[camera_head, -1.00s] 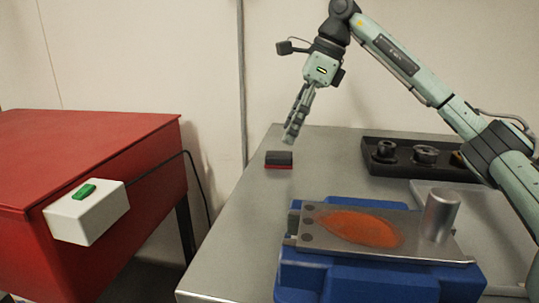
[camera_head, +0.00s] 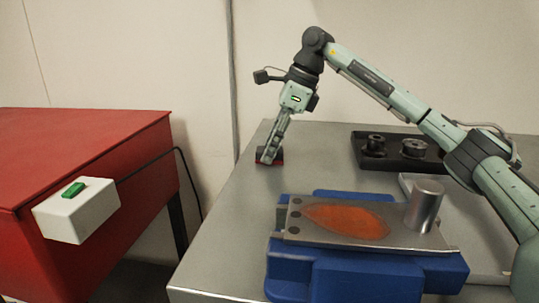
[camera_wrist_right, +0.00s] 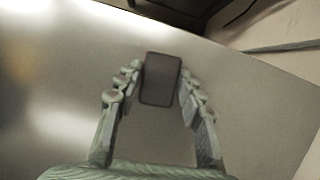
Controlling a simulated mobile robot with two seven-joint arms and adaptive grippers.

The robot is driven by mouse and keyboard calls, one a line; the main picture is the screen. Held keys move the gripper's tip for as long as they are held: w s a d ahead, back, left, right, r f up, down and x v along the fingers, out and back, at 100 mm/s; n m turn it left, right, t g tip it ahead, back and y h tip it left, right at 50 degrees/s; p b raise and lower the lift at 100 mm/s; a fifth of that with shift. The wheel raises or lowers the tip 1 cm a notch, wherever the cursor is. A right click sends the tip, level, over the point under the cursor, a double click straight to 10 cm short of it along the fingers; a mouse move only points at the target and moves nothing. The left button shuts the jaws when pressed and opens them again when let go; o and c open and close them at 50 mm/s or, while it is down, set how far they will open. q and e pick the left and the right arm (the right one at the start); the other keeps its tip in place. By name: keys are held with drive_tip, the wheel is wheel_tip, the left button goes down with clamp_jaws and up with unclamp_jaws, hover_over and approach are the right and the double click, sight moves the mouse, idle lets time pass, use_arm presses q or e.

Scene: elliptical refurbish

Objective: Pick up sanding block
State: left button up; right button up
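The sanding block is a small dark block with a red underside (camera_head: 277,156) on the far left part of the metal table, partly hidden by my right gripper in the head view. In the right wrist view the block (camera_wrist_right: 161,80) shows as a dark rounded rectangle between the fingertips. My right gripper (camera_head: 267,158) points down at the block; in the wrist view its fingers (camera_wrist_right: 162,82) are spread on either side of it, with a narrow gap at the right and little or none at the left. My left gripper is not in view.
A blue vise (camera_head: 365,275) holds a metal plate (camera_head: 420,243) with an orange patch, in front of the block. A black tray (camera_head: 369,158) with round parts stands at the back right. A red cabinet (camera_head: 100,150) with a white switch box (camera_head: 80,215) is left of the table.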

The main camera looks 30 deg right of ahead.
sight(261, 149)
drive_tip(key=c, duration=0.6)
drive_tip(key=shift+r, duration=0.15)
drive_tip(key=shift+r, duration=0.6)
wheel_tip(261, 149, up, 3)
drive_tip(key=shift+f, duration=0.1)
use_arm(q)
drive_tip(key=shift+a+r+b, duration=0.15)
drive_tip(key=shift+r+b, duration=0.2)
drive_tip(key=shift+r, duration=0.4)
use_arm(e)
drive_tip(key=shift+s+a+r, duration=0.9)
drive_tip(key=shift+a+r, duration=0.25)
drive_tip(key=shift+a, duration=0.6)
drive_tip(key=shift+s+a+r, duration=0.9)
drive_tip(key=shift+a+r, duration=0.2)
drive_tip(key=shift+a, duration=0.6)
drive_tip(key=shift+s+a+r, duration=0.9)
drive_tip(key=shift+a+r, duration=0.25)
drive_tip(key=shift+a, duration=0.6)
